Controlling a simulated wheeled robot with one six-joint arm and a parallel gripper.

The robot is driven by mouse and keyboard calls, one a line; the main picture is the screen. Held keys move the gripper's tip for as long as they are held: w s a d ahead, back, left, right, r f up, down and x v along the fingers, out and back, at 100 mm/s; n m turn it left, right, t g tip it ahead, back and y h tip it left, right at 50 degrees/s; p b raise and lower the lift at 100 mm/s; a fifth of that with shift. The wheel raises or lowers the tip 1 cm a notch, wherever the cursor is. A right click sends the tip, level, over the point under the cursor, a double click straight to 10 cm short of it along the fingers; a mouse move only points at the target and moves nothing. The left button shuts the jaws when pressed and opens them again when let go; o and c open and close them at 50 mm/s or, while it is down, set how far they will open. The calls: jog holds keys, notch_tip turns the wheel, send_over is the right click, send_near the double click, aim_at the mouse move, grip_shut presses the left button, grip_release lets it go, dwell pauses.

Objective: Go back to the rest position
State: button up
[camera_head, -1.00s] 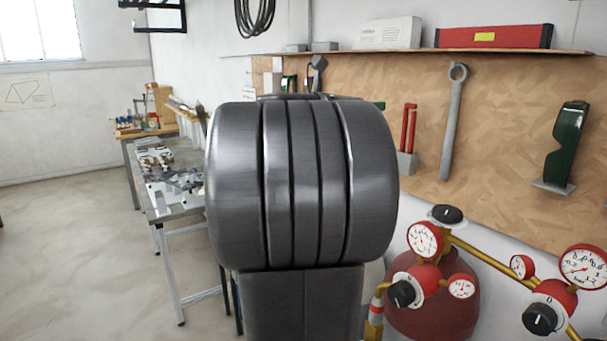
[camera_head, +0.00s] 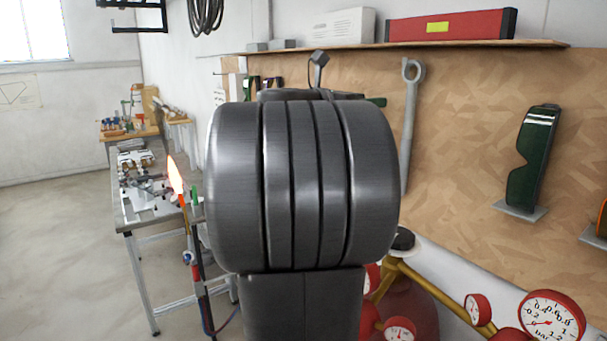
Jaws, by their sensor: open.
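My gripper is not visible; my own large dark grey arm joint fills the middle of the view and hides what lies behind it. No part of the jaws shows on either side of it. A torch with a lit orange flame (camera_head: 175,178) stands upright just left of my arm, with its red and blue hoses (camera_head: 203,300) hanging below. Behind it, the metal work table (camera_head: 135,217) carries clamps and jig parts (camera_head: 140,180), partly hidden by my arm.
On the right are a red gas bottle (camera_head: 408,300) and a pressure gauge (camera_head: 553,322), close to the front. A wall board (camera_head: 465,150) holds a wrench (camera_head: 408,120) and green goggles (camera_head: 533,155). Open floor (camera_head: 55,260) lies at left.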

jog(key=shift+w+d+f+b, duration=0.1)
jog(key=shift+d+f+b, duration=0.05)
jog(key=shift+f, duration=0.25)
jog(key=shift+w+d+f+b, duration=0.1)
jog(key=shift+f+b, duration=0.05)
jog(key=shift+f, duration=0.2)
jog(key=shift+s+a+f+b, duration=0.2)
jog(key=shift+a+f+b, duration=0.05)
jog(key=shift+f+b, duration=0.1)
notch_tip(320, 180, down, 5)
jog(key=b, duration=0.3)
jog(key=shift+s+a+r, duration=0.1)
jog(key=shift+s+r, duration=0.05)
jog(key=shift+r, duration=0.15)
